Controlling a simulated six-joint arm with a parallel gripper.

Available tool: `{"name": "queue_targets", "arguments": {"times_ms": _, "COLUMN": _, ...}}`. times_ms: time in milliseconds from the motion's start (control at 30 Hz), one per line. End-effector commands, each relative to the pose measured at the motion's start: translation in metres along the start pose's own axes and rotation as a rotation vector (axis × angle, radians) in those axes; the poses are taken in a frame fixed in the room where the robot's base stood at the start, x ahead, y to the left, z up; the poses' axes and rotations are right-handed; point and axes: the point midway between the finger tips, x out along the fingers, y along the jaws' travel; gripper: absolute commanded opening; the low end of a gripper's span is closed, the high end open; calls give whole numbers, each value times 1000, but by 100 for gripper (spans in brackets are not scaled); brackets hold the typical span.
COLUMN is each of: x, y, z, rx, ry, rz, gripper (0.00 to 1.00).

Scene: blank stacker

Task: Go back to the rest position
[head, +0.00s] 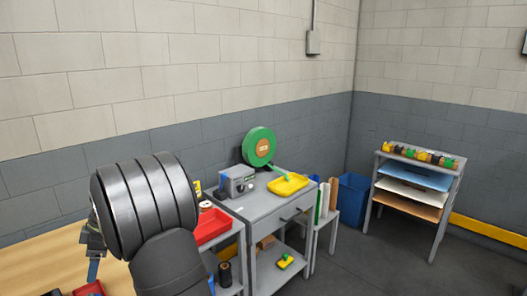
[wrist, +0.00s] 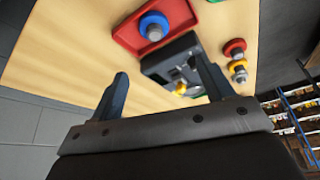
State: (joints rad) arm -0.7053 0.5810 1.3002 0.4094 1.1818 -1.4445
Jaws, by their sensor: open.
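My gripper (wrist: 162,69) shows in the wrist view with its two dark fingers wide apart and nothing between them. It is above a light wooden table top (wrist: 75,68), with a clear gap beneath it. In the head view my gripper (head: 95,245) is at the lower left, mostly hidden behind my own thick dark arm links. A red tray (wrist: 128,33) on the table holds a blue ring (wrist: 147,20) with a grey peg. A dark grey fixture (wrist: 160,64) with a yellow knob lies beyond the fingers.
Red (wrist: 234,45) and yellow rings with grey pegs lie right of the fixture. In the head view a grey bench (head: 262,207) carries a green disc (head: 259,147) and a yellow tray (head: 288,185). A blue bin (head: 352,195) and a shelf rack (head: 413,185) stand farther right.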

Motion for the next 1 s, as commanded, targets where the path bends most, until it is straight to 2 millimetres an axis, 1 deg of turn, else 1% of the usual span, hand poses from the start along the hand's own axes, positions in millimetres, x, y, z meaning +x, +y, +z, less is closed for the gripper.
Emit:
{"name": "queue_targets", "arguments": {"times_ms": 33, "x": 2, "y": -1, "z": -10, "rx": 17, "ry": 0, "rz": 8, "gripper": 74}}
{"name": "queue_targets", "arguments": {"times_ms": 100, "x": 5, "y": -1, "z": -23, "rx": 50, "ry": 2, "rz": 23, "gripper": 74}}
{"name": "queue_targets", "arguments": {"times_ms": 567, "x": 22, "y": -11, "z": -100, "rx": 246, "ry": 0, "rz": 103, "gripper": 74}}
{"name": "queue_targets", "arguments": {"times_ms": 1000, "x": 34, "y": -30, "z": -171, "rx": 413, "ry": 2, "rz": 171, "gripper": 74}}
